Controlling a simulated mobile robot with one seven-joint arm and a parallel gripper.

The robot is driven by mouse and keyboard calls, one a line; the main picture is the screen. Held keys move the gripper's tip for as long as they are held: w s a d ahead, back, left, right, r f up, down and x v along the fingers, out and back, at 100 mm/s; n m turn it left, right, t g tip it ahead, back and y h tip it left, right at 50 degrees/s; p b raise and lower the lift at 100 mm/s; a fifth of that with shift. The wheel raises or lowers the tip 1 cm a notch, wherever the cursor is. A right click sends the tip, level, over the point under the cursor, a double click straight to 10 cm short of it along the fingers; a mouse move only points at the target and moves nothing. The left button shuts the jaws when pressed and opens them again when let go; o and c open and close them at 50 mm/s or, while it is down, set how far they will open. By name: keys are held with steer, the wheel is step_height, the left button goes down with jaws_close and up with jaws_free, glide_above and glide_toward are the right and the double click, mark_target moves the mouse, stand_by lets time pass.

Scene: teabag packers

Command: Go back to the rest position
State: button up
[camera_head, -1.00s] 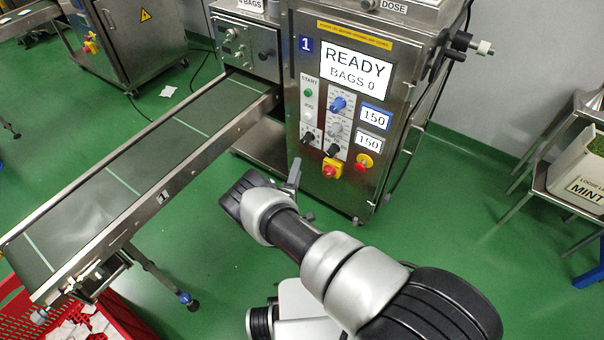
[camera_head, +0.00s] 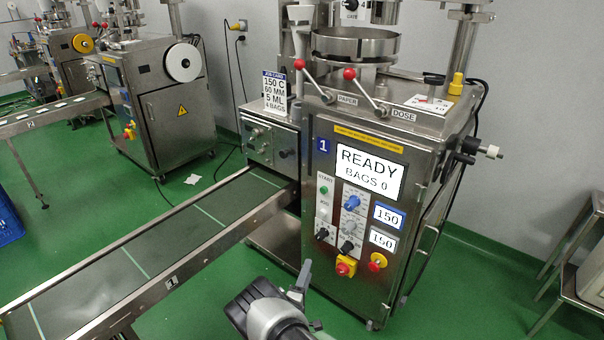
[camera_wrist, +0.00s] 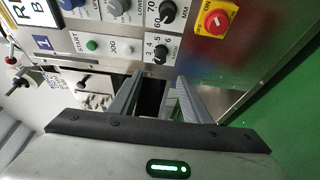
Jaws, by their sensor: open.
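My gripper (camera_head: 301,281) is in front of the lower part of machine 1, at the bottom middle of the head view. In the wrist view my gripper (camera_wrist: 155,90) is open, with its two fingers apart and nothing between them. It points at the steel packing machine (camera_head: 355,255), whose display (camera_head: 369,172) reads READY, BAGS 0. The START button (camera_wrist: 92,45), the JOG button (camera_wrist: 128,48) and the red and yellow switch (camera_wrist: 214,20) show beyond the fingers. Whether the fingertips touch the machine cannot be told.
A conveyor (camera_head: 150,265) runs from machine 1 to the lower left. A second machine (camera_head: 165,110) stands at the back left, and a steel stand (camera_head: 590,250) at the right. A blue crate (camera_head: 8,220) is at the left edge.

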steer(key=w+d+r+m+g+h, duration=0.1)
steer(key=d+r+m+g+h, duration=0.3)
steer(key=r, duration=0.5)
steer(key=w+d+r+m+g+h, duration=0.2)
steer(key=d+r+m+h, duration=0.15)
steer(key=d+r, duration=0.45)
steer(key=s+d+r+m+g, duration=0.2)
steer(key=s+d+r+g, duration=0.25)
steer(key=r, duration=0.35)
steer(key=s+d+r+m+g, duration=0.3)
steer(key=s+r, duration=0.2)
steer(key=r, duration=0.4)
steer(key=s+r+m+g+y, duration=0.2)
steer(key=s+r+y, duration=0.65)
steer(key=s, duration=0.75)
steer(key=s+a+r+t+y, duration=0.2)
steer(key=s+a+r, duration=0.2)
steer(key=s, duration=0.3)
steer(key=s+a+r+t+y, duration=0.2)
steer(key=s+a+r, duration=0.15)
steer(key=s, duration=0.25)
step_height(320, 180, up, 22)
steer(key=p, duration=2.2)
steer(key=shift+s+a, duration=0.2)
steer(key=shift+a, duration=0.1)
